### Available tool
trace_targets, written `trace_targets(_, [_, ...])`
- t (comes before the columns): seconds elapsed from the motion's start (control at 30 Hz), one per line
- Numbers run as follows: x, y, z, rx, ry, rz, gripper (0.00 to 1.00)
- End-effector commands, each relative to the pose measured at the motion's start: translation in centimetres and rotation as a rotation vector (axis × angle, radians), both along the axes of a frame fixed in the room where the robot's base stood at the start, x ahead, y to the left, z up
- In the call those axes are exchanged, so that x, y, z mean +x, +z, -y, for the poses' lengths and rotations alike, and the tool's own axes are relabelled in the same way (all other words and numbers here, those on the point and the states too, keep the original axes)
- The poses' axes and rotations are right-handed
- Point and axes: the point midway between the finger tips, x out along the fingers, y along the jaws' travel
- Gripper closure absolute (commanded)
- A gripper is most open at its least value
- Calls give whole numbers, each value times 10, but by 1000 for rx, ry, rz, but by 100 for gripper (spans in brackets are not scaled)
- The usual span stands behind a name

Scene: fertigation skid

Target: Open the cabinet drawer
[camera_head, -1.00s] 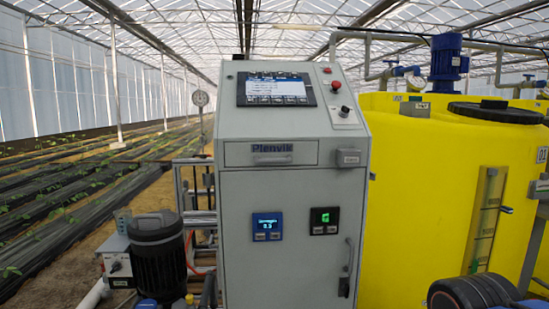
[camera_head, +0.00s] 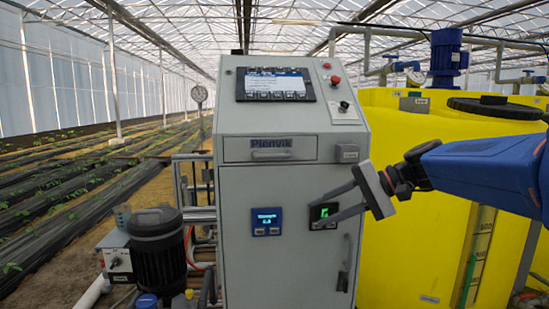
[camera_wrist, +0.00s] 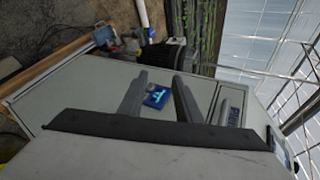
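The grey cabinet (camera_head: 290,195) stands in the middle of the head view. Its drawer (camera_head: 240,150) is a wide shallow front under the sloping panel, labelled Plenvik, with a grey bar handle (camera_head: 270,156). The drawer looks shut, flush with the cabinet. It shows sideways in the wrist view (camera_wrist: 232,105), right of the fingers. My gripper (camera_head: 318,212) is open and empty in front of the cabinet, below and right of the drawer handle. Its two spread fingers also show in the wrist view (camera_wrist: 160,82), apart from the drawer.
A blue display (camera_head: 267,222) and a green-lit display sit on the door below the drawer; the fingers partly overlap the green one. A door handle (camera_head: 344,265) is at lower right. A yellow tank (camera_head: 400,250) stands right, a black motor (camera_head: 155,245) left.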

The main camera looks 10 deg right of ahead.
Motion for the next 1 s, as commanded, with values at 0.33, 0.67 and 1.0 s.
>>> trace_targets(0.33, [94,98,47,378,-33,83,69])
trace_targets(0.67, [109,112,45,432,-31,103,69])
trace_targets(1.0, [127,107,-2,430,-30,101,69])
